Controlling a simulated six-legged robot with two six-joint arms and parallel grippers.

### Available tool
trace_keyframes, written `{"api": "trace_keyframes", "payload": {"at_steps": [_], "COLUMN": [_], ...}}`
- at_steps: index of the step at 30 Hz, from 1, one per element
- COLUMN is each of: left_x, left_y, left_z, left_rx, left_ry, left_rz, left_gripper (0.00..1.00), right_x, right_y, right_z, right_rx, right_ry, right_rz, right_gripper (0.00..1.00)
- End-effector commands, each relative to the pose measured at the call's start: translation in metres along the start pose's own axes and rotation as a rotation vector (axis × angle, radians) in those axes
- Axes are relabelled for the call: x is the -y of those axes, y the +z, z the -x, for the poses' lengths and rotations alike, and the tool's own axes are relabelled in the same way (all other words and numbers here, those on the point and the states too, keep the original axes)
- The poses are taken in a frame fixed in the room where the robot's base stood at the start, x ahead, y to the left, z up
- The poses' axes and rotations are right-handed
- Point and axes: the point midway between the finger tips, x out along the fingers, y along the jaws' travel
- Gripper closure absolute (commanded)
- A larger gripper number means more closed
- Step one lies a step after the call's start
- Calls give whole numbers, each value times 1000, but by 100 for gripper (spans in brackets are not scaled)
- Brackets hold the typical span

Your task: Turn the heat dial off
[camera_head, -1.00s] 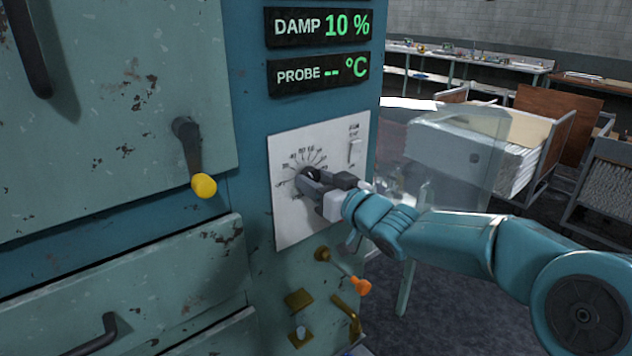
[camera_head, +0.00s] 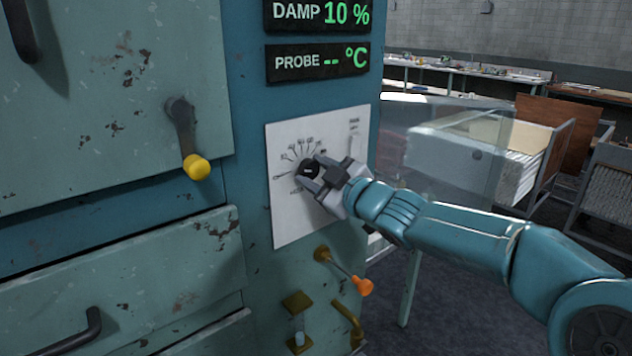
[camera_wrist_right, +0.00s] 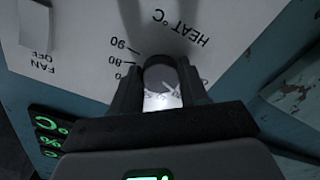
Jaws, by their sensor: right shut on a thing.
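The heat dial is a small dark round knob (camera_head: 308,169) on a white panel (camera_head: 290,222) with a ring of printed marks. My right gripper (camera_head: 313,176) reaches in from the right with its fingers on either side of the knob, shut on it. In the right wrist view the knob (camera_wrist_right: 160,75) sits between the two dark fingers (camera_wrist_right: 158,90), with "HEAT °C", "90" and "80" printed around it. The dial's pointer setting cannot be read. My left gripper is not in view.
A fan switch (camera_head: 354,148) is at the panel's upper right. Below the panel is an orange-tipped lever (camera_head: 362,286). A yellow-tipped handle (camera_head: 196,166) is on the left door. Displays above read DAMP 10 % (camera_head: 318,12) and PROBE -- °C (camera_head: 317,62). Drawer carts stand at the right.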

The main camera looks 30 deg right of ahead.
Motion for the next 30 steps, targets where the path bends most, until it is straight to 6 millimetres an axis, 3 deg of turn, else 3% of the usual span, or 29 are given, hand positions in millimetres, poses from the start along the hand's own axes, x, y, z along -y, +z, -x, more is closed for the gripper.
{"api": "trace_keyframes", "payload": {"at_steps": [15, 30], "left_x": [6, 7], "left_y": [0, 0], "left_z": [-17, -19], "left_rx": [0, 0], "left_ry": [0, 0], "left_rz": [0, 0], "left_gripper": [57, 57], "right_x": [-1, -1], "right_y": [0, 0], "right_z": [0, 0], "right_rx": [0, 0], "right_ry": [1, 0], "right_rz": [352, 430], "right_gripper": [87, 87]}}
